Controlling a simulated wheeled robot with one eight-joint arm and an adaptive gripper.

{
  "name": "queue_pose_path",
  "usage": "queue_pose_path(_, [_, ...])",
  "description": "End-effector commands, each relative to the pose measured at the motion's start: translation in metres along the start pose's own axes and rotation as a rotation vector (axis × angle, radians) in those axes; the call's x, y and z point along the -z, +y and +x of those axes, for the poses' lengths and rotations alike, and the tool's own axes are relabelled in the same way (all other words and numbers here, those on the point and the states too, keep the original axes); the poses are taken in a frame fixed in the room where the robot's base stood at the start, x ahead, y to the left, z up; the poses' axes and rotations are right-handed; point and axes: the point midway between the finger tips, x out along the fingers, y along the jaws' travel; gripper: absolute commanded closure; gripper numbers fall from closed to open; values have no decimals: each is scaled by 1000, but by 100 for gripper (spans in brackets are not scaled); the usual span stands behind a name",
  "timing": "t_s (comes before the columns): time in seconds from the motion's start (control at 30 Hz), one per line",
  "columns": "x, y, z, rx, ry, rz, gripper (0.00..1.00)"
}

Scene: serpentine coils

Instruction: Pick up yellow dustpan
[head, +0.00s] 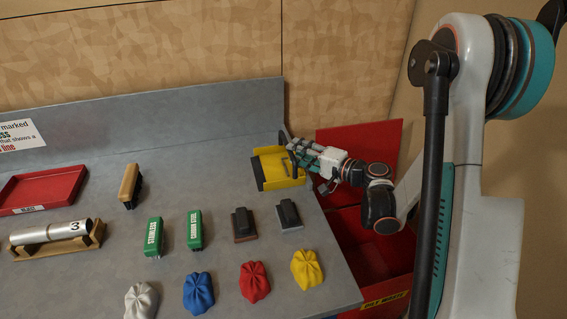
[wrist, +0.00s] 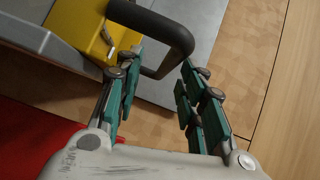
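The yellow dustpan (head: 282,180) lies at the right end of the grey bench, near its back edge. In the wrist view its yellow body (wrist: 75,25) is at the upper left, and a dark looped handle (wrist: 172,33) stands out from it. My gripper (head: 296,152) is at the dustpan's right side in the head view. In the wrist view my gripper (wrist: 160,75) is open, its green-padded fingers apart on either side of the handle's lower end. I cannot tell whether either finger touches it. My gripper hides part of the dustpan in the head view.
A red bin (head: 375,250) stands just right of the bench (head: 100,185), below my arm. Brushes (head: 130,186), green blocks (head: 195,230), dark-topped blocks (head: 243,225) and coloured cloths (head: 254,282) lie to the left and front. A raised back edge (head: 180,128) runs behind.

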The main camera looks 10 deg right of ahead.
Motion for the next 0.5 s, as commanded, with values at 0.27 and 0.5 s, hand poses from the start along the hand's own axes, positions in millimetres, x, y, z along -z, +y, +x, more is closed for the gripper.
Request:
queue_pose_path(0.27, [2,-5,36,0,-3,0,64])
queue_pose_path(0.5, [3,-7,50,0,-1,1,64])
